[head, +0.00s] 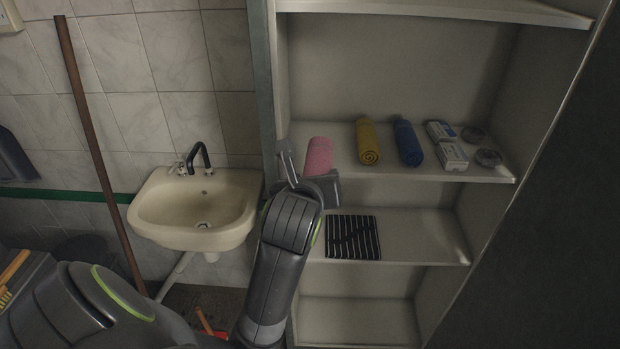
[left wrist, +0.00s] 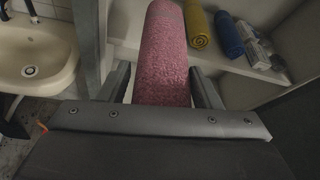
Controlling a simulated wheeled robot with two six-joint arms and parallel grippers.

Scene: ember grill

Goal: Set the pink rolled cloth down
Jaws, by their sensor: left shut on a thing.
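The pink rolled cloth (head: 318,156) is at the left end of the upper shelf in the head view. In the left wrist view the pink cloth (left wrist: 163,60) lies lengthwise between the two fingers. My left gripper (head: 312,181) is shut on it, in front of the shelf edge. The gripper (left wrist: 163,90) hides the near end of the cloth. I cannot tell whether the cloth touches the shelf board (head: 430,172). My right gripper is not in view.
To the right on the same shelf lie a yellow rolled cloth (head: 368,141), a blue rolled cloth (head: 407,142), small boxes (head: 452,156) and round tins (head: 488,157). A black grate (head: 352,237) lies on the shelf below. A sink (head: 196,208) stands left of the cabinet's side wall (head: 271,90).

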